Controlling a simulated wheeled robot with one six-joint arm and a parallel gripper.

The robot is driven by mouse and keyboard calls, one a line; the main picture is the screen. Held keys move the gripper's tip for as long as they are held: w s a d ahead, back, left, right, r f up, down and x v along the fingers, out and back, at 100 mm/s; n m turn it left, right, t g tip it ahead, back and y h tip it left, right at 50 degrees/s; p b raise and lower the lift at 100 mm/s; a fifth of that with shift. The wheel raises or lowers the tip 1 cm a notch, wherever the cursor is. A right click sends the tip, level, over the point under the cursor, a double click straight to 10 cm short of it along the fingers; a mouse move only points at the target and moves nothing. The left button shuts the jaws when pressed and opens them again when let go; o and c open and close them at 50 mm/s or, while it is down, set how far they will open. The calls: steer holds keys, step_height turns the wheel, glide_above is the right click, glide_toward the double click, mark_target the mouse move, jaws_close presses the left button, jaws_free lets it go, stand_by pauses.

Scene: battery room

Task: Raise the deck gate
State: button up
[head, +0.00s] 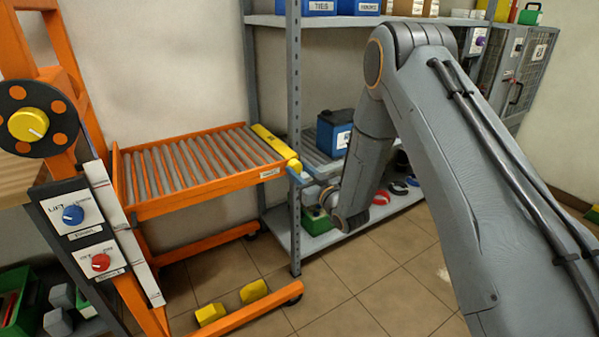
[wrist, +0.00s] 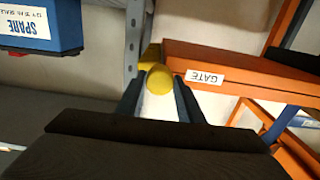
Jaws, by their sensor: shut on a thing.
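The deck gate is a yellow bar (head: 272,144) across the right end of the orange roller deck (head: 205,191). It sits about level with the deck's rim. A round yellow knob (head: 294,166) is at its near end, beside a white label; the wrist view reads "GATE" on the label (wrist: 205,77). My gripper (head: 298,173) reaches this end from the right. In the wrist view its two blue-grey fingers (wrist: 159,95) stand on either side of the yellow knob (wrist: 159,78) and are shut on it. My arm hides part of the shelf behind.
A grey shelf post (head: 294,120) stands close behind the knob. A dark blue battery box (head: 336,132) is on the shelf to the right. A lift panel (head: 80,215) with blue and red knobs is at left.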

steer(key=n, duration=0.8)
steer(key=shift+b, duration=0.4)
steer(key=n, duration=0.4)
steer(key=shift+n+b, duration=0.3)
steer(key=shift+n, duration=1.6)
steer(key=shift+b, duration=0.3)
steer(key=o, duration=1.1)
steer(key=shift+c, duration=0.2)
